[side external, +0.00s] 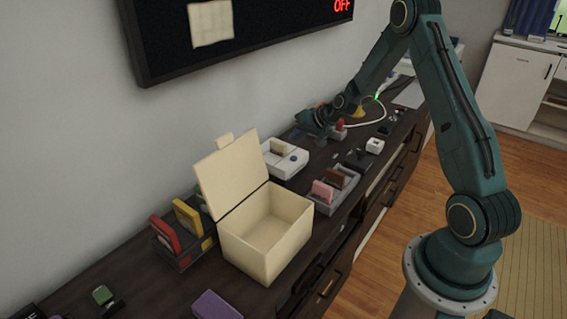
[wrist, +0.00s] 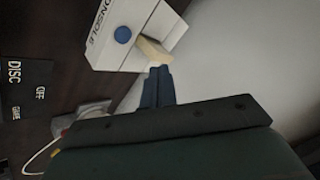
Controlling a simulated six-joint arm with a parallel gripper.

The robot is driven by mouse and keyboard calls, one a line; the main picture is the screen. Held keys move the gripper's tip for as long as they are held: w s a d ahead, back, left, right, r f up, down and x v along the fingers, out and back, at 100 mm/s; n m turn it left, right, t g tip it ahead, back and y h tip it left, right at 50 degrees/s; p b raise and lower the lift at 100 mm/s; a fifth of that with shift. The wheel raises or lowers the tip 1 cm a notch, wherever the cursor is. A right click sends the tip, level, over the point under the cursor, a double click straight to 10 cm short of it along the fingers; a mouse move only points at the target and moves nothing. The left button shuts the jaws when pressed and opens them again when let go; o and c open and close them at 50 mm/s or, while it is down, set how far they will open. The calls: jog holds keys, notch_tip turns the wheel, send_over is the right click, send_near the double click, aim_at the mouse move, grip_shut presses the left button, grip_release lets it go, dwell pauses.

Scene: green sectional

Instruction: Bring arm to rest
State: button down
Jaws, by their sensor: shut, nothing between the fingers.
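My arm reaches over the dark dresser, and my gripper (side external: 318,128) is low over its far part, close to the wall, just behind the white console (side external: 284,160). In the wrist view my gripper (wrist: 159,72) is shut, its dark blue fingers together with nothing between them. The fingertips point at the white console (wrist: 112,30), which has a blue round button and a tan cartridge (wrist: 154,51) standing in it. The fingertips appear close to the cartridge; I cannot tell whether they touch.
An open cream box (side external: 268,232) stands at the dresser's middle, lid raised. Cartridge holders sit beside it, one with red and yellow cartridges (side external: 188,216), one with pink and brown (side external: 325,190). A purple item (side external: 216,306) lies in front. A white cable (side external: 372,121) runs behind my gripper.

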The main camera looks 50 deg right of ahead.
jog(key=shift+r, duration=0.25)
jog(key=shift+r, duration=0.1)
jog(key=s+a+r+n+g, duration=0.1)
jog(key=s+a+r+n, duration=0.1)
jog(key=s+a+r, duration=0.5)
jog(key=s+a+r+n+g, duration=0.1)
jog(key=s+a+r+n, duration=0.2)
jog(key=a+r, duration=0.6)
jog(key=s+a+r+n, duration=0.1)
jog(key=s+a+r, duration=0.1)
jog(key=s, duration=0.5)
jog(key=s+a+r+n+g, duration=0.1)
jog(key=s+a+r, duration=0.1)
jog(key=s, duration=0.6)
jog(key=s+a+r+h, duration=0.1)
jog(key=s+a+r, duration=0.1)
jog(key=s, duration=0.6)
jog(key=shift+s+a+r+n+g, duration=0.3)
jog(key=shift+a+n, duration=0.1)
jog(key=shift+a, duration=0.1)
